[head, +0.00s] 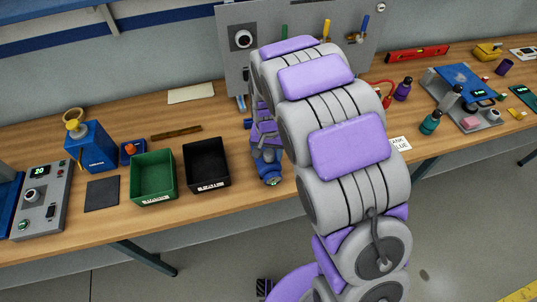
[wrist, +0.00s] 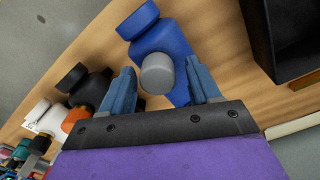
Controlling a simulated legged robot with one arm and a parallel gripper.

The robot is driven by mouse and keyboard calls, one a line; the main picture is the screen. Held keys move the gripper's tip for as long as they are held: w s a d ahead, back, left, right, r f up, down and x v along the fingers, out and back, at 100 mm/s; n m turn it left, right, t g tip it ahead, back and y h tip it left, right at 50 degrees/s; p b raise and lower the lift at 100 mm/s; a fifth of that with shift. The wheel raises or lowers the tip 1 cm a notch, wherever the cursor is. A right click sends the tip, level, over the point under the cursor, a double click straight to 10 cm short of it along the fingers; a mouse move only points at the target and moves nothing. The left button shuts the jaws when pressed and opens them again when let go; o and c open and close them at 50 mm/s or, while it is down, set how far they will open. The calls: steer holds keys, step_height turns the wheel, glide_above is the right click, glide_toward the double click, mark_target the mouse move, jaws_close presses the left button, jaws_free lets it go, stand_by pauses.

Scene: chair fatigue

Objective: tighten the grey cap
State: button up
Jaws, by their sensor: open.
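The grey cap (wrist: 157,75) shows in the wrist view as a short round cylinder in front of a blue body (wrist: 165,38). I cannot tell from this angle how far the cap is seated. My gripper (wrist: 160,67) is open, with one blue finger on each side of the cap. Gaps show between the cap and both fingers. In the head view my gripper (head: 270,178) is low over the table's front part, right of the black bin, and the grey cap is hidden there by my arm.
A dark blue cap (wrist: 137,19) is just beyond the grey one. Bottles with black (wrist: 72,77) and orange (wrist: 76,117) tops crowd the left. The black bin (wrist: 262,50) stands close on the right; a green bin (head: 153,193) is beside it in the head view.

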steer(key=n, duration=0.2)
steer(key=shift+n, duration=0.4)
steer(key=shift+a, duration=0.1)
steer(key=n, duration=0.4)
steer(key=c, duration=1)
steer(key=m+p, duration=0.1)
steer(key=m, duration=0.3)
